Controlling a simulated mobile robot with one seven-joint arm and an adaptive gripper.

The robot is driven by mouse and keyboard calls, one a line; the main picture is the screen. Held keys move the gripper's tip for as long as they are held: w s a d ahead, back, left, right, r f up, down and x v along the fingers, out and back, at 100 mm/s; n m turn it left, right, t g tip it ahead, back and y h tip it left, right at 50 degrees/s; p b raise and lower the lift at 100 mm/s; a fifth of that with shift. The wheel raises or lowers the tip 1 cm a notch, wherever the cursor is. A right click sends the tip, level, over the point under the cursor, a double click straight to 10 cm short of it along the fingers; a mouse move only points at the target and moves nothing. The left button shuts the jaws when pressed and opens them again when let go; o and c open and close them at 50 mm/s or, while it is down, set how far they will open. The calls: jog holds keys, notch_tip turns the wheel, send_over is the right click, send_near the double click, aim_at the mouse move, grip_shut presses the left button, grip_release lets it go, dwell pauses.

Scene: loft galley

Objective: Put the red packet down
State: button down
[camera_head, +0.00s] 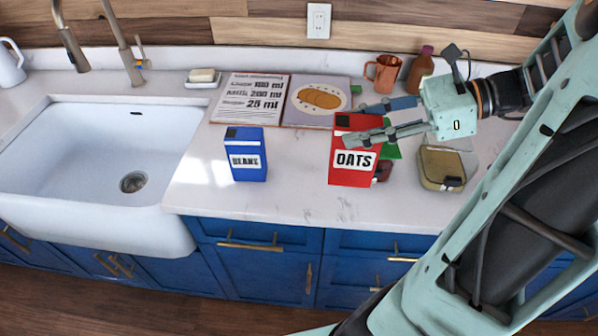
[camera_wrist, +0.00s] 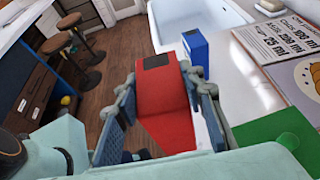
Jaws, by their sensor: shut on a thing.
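The red packet (camera_head: 350,174), labelled OATS, is upright at the front of the white counter, with my gripper (camera_head: 362,122) at its upper part. In the wrist view the red packet (camera_wrist: 163,95) lies between the two fingers of my gripper (camera_wrist: 165,105), which is shut on it. I cannot tell whether its base touches the counter (camera_head: 270,195). A blue packet (camera_head: 246,158) labelled BEANS stands to its left, apart from it; it also shows in the wrist view (camera_wrist: 195,47). A green thing (camera_head: 391,151) is partly hidden behind the red packet.
An open recipe book (camera_head: 317,102) lies behind the packets. A tin (camera_head: 442,168) is at the right, with a copper mug (camera_head: 383,73) and brown bottle (camera_head: 420,70) farther back. The sink (camera_head: 95,150) is at the left. Counter between the two packets is clear.

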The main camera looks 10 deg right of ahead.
jog(key=shift+s, duration=0.1)
jog(key=w+a+f, duration=0.3)
jog(key=w+f, duration=0.3)
jog(key=w+a+f, duration=0.3)
jog(key=w+f, duration=0.2)
jog(key=f, duration=0.1)
jog(key=shift+w+a+f, duration=0.3)
jog(key=shift+w+f, duration=0.05)
jog(key=shift+w, duration=0.05)
jog(key=shift+f, duration=0.1)
jog(key=c, duration=1.3)
grip_release()
jog(key=shift+o, duration=0.2)
